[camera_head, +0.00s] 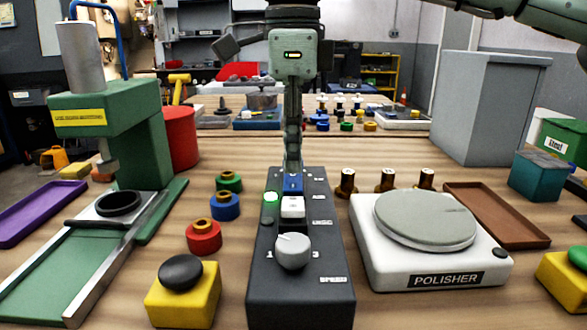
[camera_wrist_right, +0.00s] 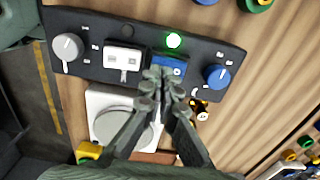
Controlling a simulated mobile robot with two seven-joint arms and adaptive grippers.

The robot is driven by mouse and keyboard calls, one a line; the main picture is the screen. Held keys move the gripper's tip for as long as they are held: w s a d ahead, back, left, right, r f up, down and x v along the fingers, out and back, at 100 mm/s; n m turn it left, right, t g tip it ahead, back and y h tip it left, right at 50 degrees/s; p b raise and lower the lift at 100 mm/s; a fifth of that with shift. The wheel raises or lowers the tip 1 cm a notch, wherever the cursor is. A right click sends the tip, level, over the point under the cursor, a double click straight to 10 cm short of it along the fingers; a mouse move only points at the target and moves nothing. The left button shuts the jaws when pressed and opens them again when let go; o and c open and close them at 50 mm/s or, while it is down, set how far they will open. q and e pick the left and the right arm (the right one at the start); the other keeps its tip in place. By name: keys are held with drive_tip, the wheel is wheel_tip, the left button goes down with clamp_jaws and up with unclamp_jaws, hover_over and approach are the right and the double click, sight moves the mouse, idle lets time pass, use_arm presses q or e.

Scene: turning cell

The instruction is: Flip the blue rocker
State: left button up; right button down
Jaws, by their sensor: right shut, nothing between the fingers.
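The blue rocker (camera_head: 292,184) sits on the dark control box (camera_head: 300,285), behind a white rocker (camera_head: 292,207). My right gripper (camera_head: 292,167) points down with its fingers shut and empty, its tips right at the blue rocker. In the right wrist view the fingertips (camera_wrist_right: 162,76) overlap the near edge of the blue rocker (camera_wrist_right: 176,65); I cannot tell whether they touch it. A green lamp (camera_head: 271,197) beside the blue rocker is lit. The lamp beside the white rocker is dark. My left gripper is not in view.
A grey-white knob (camera_head: 292,251) is at the box's front; a blue knob (camera_wrist_right: 217,77) is at its other end. A polisher (camera_head: 425,270) stands right, a green press (camera_head: 130,130) left. Colored round pieces (camera_head: 204,238) lie left of the box. Brass pieces (camera_head: 387,180) stand behind the polisher.

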sight(292, 185)
drive_tip(key=shift+r+p, duration=1.9)
drive_tip(key=shift+r, duration=0.7)
drive_tip(key=shift+f, duration=0.1)
